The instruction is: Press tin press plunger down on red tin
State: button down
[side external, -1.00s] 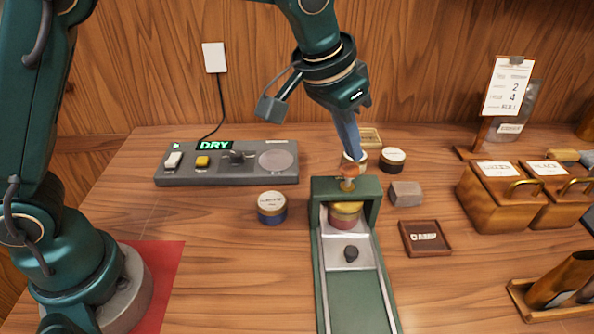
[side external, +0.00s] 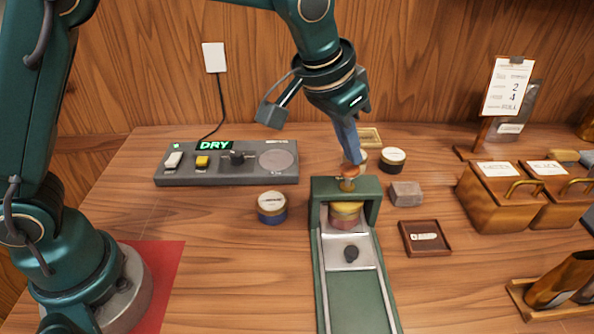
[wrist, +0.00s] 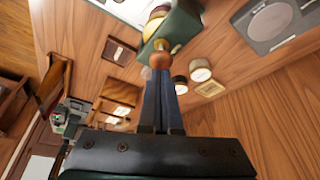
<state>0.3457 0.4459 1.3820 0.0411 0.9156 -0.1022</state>
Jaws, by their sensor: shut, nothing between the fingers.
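The tin press (side external: 374,205) is a green frame with a long green rail base running toward the viewer. Its plunger has a reddish-brown knob (side external: 349,171) on a brass stem at the top of the frame. The knob also shows in the wrist view (wrist: 159,58). The red tin (side external: 344,217), with a gold lid, stands upright under the plunger inside the frame. My gripper (side external: 354,161) is shut and empty, with its blue-grey fingertips at the knob, slightly behind and above it. In the wrist view my fingertips (wrist: 160,74) end close to the knob; I cannot tell whether they touch.
A blue tin (side external: 272,207) stands left of the press. A dark tin (side external: 393,160) and grey block (side external: 405,194) stand right of it. A small tray (side external: 425,238) lies at right, near wooden boxes (side external: 500,196). A control panel (side external: 226,165) reads DRY.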

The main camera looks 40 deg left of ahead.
jog(key=shift+f, duration=1)
jog(key=shift+r, duration=2.35)
